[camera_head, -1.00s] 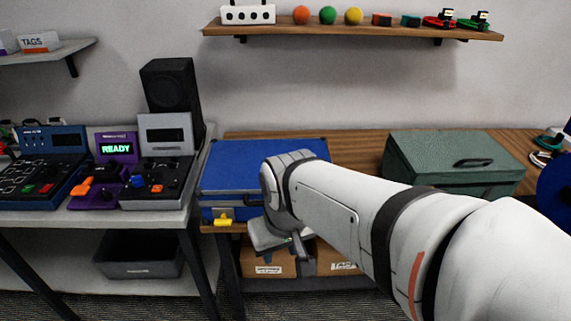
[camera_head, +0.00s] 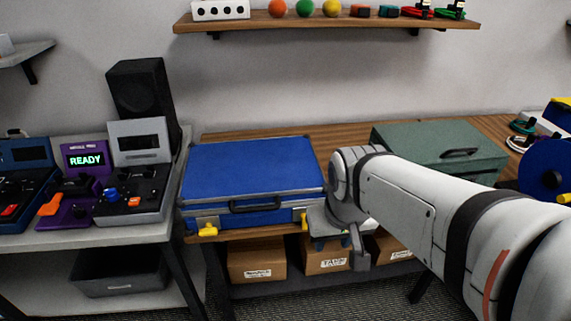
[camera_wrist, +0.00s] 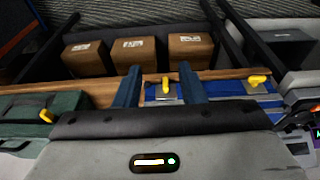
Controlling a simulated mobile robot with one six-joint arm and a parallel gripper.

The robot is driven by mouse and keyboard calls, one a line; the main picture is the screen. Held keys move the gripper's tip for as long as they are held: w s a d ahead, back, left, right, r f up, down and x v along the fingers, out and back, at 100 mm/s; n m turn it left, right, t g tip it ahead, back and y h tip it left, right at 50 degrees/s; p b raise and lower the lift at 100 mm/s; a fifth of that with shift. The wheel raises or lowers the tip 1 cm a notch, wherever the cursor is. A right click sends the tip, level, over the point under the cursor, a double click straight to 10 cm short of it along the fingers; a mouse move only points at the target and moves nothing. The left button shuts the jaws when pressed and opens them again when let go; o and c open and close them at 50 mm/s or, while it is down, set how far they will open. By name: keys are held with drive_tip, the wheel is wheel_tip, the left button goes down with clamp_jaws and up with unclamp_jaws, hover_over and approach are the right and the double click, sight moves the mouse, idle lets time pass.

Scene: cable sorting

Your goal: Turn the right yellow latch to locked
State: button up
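The blue case (camera_head: 250,168) lies shut on the wooden bench. Its right yellow latch (camera_head: 304,221) is on the front face, partly hidden by my gripper (camera_head: 338,245). In the wrist view the right latch (camera_wrist: 165,83) shows on a metal plate, its handle roughly upright in that picture. My gripper (camera_wrist: 160,84) is open, with a dark blue finger on each side of the latch in that picture. I cannot tell how far off the latch is; no contact shows. The left yellow latch (camera_head: 208,230) has its handle lying about sideways, and also shows in the wrist view (camera_wrist: 257,79).
A green case (camera_head: 440,148) stands right of the blue case, behind my arm. Cardboard boxes (camera_head: 257,262) sit on the shelf below. Control devices (camera_head: 137,180) stand on the left table. The case's black handle (camera_head: 256,205) lies between the latches.

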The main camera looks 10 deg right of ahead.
drive_tip(key=shift+t, duration=0.9)
drive_tip(key=w+f+b, duration=0.2)
drive_tip(key=w+f, duration=0.3)
drive_tip(key=w, duration=0.2)
drive_tip(key=w+f+b, duration=0.3)
drive_tip(key=w+f, duration=0.3)
drive_tip(key=w, duration=0.1)
drive_tip(key=w+f+b, duration=0.2)
drive_tip(key=w+f, duration=0.3)
drive_tip(key=w, duration=0.1)
drive_tip(key=shift+w+a+f, duration=0.15)
drive_tip(key=shift+w, duration=0.25)
drive_tip(key=shift+c, duration=0.4)
clamp_jaws()
